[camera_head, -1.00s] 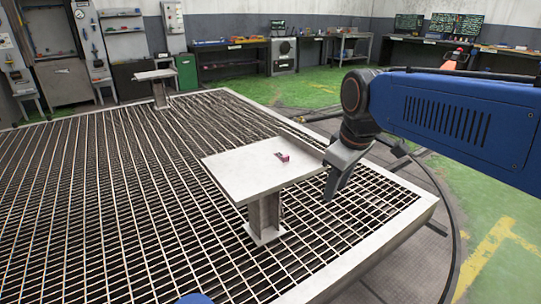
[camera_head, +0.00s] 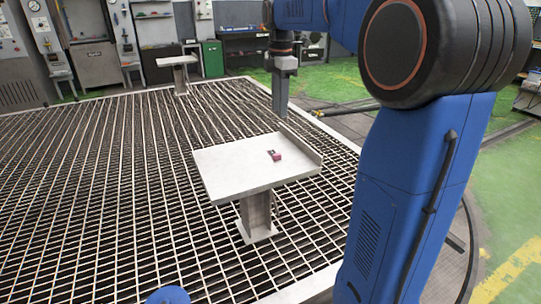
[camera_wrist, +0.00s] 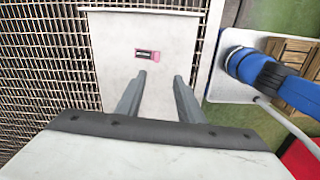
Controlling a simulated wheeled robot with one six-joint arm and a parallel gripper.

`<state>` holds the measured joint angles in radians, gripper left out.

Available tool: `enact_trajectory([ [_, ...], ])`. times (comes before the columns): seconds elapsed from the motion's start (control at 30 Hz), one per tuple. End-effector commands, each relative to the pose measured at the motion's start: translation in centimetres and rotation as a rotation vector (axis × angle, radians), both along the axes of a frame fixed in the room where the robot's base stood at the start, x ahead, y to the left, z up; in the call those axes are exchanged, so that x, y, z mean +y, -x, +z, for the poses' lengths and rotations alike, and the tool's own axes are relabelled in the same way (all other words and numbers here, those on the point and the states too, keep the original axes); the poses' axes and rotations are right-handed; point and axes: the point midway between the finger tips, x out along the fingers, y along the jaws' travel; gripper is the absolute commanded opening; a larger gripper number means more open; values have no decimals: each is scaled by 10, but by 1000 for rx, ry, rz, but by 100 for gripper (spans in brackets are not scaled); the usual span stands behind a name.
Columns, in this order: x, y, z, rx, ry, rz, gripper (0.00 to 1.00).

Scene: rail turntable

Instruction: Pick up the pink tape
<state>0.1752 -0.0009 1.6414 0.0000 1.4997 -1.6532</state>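The pink tape (camera_head: 275,155) is a small pink item with a dark patch, lying on the pale square top of a pedestal table (camera_head: 225,165). It lies towards the right side of that top. In the wrist view the pink tape (camera_wrist: 148,54) shows beyond the fingertips, between their lines and a little left of centre. My gripper (camera_head: 281,108) points down above and behind the table in the head view, apart from the tape. In the wrist view my gripper (camera_wrist: 161,82) has its two fingers spread with nothing between them.
The table has a raised lip (camera_head: 302,146) along its right edge and stands on a metal grating (camera_head: 100,200). A second small pedestal table (camera_head: 177,61) stands farther back. Workbenches and cabinets line the back wall. Around the tape the table top is bare.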

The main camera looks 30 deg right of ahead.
Motion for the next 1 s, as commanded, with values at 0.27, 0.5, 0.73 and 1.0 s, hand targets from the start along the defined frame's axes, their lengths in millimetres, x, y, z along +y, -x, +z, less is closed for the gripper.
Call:
enact_trajectory([
  [0.27, 0, 0, -37, 4, 0, 5, 34],
  [0.5, 0, 0, -80, 4, 0, 4, 34],
  [0.73, -1, -1, -113, 3, 0, 3, 34],
  [1.0, -1, -3, -129, 4, 0, 3, 34],
])
